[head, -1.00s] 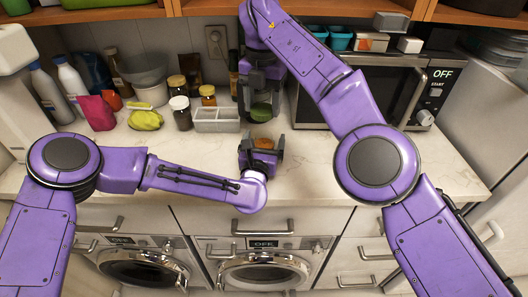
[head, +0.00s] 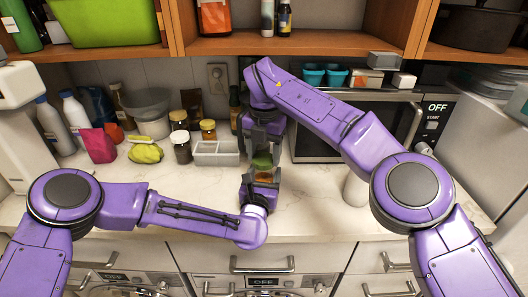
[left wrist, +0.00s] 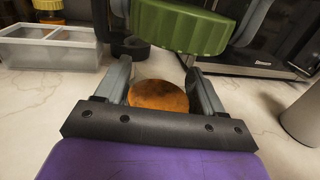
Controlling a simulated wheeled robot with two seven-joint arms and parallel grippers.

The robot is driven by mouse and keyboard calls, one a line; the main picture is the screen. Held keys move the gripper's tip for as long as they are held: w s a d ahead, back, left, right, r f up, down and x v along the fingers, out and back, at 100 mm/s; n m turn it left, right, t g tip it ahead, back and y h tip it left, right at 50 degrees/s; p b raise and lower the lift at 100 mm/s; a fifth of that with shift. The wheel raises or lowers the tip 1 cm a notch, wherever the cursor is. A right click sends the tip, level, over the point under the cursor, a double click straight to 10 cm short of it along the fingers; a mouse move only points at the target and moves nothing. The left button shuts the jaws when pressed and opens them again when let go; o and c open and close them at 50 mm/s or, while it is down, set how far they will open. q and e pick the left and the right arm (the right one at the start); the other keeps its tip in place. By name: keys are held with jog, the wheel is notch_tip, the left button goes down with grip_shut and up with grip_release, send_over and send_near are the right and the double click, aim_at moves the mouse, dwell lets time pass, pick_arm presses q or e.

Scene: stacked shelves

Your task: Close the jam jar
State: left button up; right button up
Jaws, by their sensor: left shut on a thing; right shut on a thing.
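The jam jar (head: 265,177) has an orange-brown top surface and sits between the fingers of my left gripper (head: 263,182), which is shut on it. It also shows in the left wrist view (left wrist: 158,96), uncovered. A green ridged lid (head: 262,161) is held by my right gripper (head: 262,152), which is shut on it and points down from above. In the left wrist view the lid (left wrist: 182,28) hangs above and beyond the jar, apart from it. The jar's lower part is hidden by my left gripper.
A grey divided tray (head: 216,153), dark jars (head: 181,148) and a yellow-green bag (head: 145,151) stand to the left on the counter. A microwave (head: 318,140) stands behind on the right. A pale cylinder (head: 355,190) stands at right. The front middle counter is mostly clear.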

jog(key=shift+f, duration=0.2)
jog(key=shift+f, duration=0.1)
jog(key=shift+f, duration=0.8)
jog(key=shift+f, duration=0.55)
jog(key=m, duration=0.6)
jog(key=shift+m, duration=0.3)
